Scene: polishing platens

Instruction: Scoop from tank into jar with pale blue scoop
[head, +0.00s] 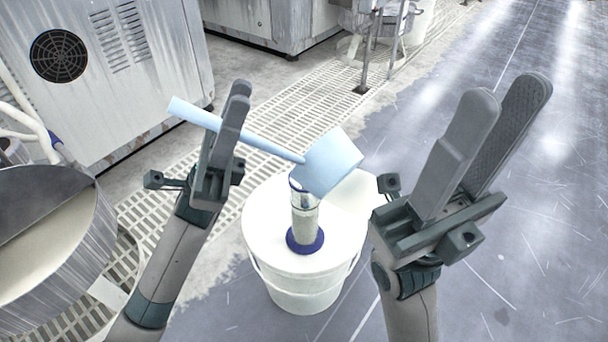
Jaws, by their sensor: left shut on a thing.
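The pale blue scoop (332,162) is held in the air, with its long handle running up to the left. My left gripper (236,100) is shut on the handle. The scoop's cup is tilted and sits over the top of the jar (304,212), overlapping its rim in the picture. I cannot tell whether they touch or whether the cup holds anything. The jar is a slim upright cylinder with a dark blue base. The metal tank (85,235) at the left edge holds a pale cream substance. My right gripper (505,95) is open and empty, right of the jar.
The jar stands on the lid of a white bucket (300,285). A grey machine cabinet (105,75) stands behind at left. Floor grating (300,105) runs behind the bucket, and a metal stand (375,45) is at the back. The grey floor at right is clear.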

